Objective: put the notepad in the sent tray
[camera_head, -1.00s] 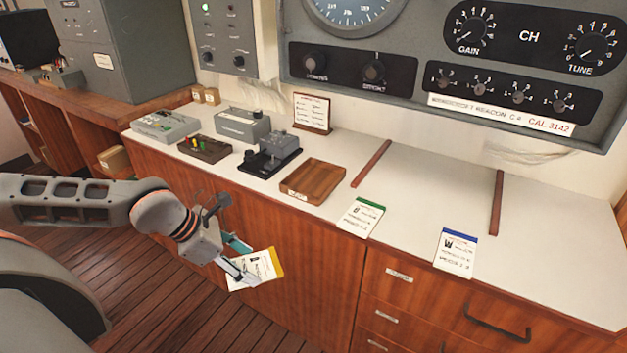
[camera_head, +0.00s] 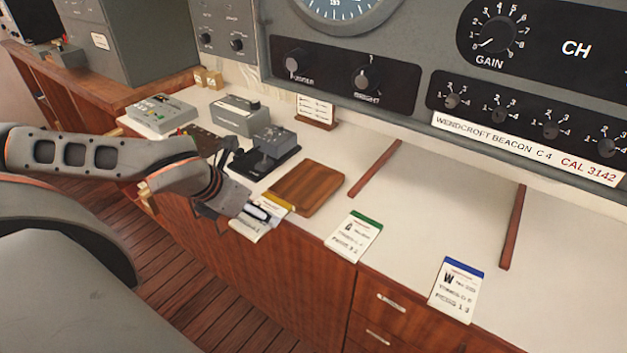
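A white notepad (camera_head: 247,228) with a yellow top strip is in my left gripper (camera_head: 258,213), whose fingers are shut on it. The gripper and the notepad are at the counter's front edge, just left of and in front of the wooden tray (camera_head: 308,186). The tray is shallow, brown and empty. Its front label seen earlier is hidden by the gripper and notepad. I cannot tell whether the notepad touches the tray or counter. My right gripper is not in view.
A green-topped notepad (camera_head: 354,237) and a blue-topped notepad (camera_head: 456,290) lie at the counter's front edge.

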